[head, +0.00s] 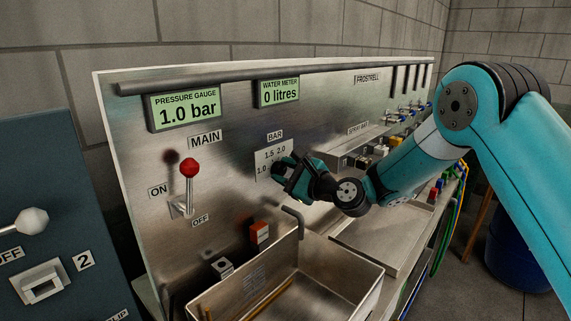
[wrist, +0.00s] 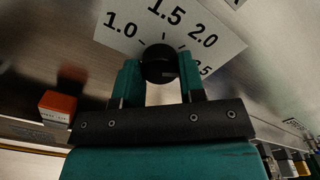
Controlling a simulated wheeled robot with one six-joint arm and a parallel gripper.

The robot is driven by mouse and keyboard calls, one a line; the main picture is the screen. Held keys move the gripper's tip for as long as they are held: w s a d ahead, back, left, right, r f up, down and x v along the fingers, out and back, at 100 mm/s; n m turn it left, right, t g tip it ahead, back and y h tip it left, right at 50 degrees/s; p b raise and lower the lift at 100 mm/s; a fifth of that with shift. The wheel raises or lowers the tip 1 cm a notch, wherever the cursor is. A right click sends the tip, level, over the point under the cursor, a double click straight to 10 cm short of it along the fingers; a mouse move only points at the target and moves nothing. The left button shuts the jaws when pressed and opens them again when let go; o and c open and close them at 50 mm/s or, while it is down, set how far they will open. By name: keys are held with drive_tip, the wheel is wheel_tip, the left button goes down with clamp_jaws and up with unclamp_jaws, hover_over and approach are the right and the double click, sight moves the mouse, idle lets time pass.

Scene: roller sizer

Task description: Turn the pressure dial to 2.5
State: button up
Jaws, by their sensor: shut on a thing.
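The pressure dial (wrist: 159,64) is a round black knob in front of a white scale plate (wrist: 105,57). The plate shows 1.0, 1.5, 2.0 and a partly hidden 2.5. The plate also shows in the head view (head: 263,158), where my gripper covers the knob. My gripper (wrist: 160,72) is shut on the dial, one teal finger on each side; in the head view it is at the panel (head: 285,177). The dial's pointer cannot be made out. The pressure gauge (head: 186,107) reads 1.0 bar.
A red-knobbed MAIN lever (head: 189,170) stands left of the dial. The water meter (head: 279,92) reads 0 litres. Below are a metal basin (head: 365,285), a bent pipe (head: 294,219) and an orange-red block (head: 259,233). A shelf and several valves are at right.

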drive_tip(key=shift+m+p, duration=0.8)
drive_tip(key=shift+m, duration=0.4)
drive_tip(key=o, duration=0.9)
drive_tip(key=shift+o, duration=0.2)
drive_tip(key=b+v, duration=0.8)
drive_tip(key=v, duration=0.9)
drive_tip(key=shift+d+b, duration=0.2)
drive_tip(key=shift+b, duration=0.1)
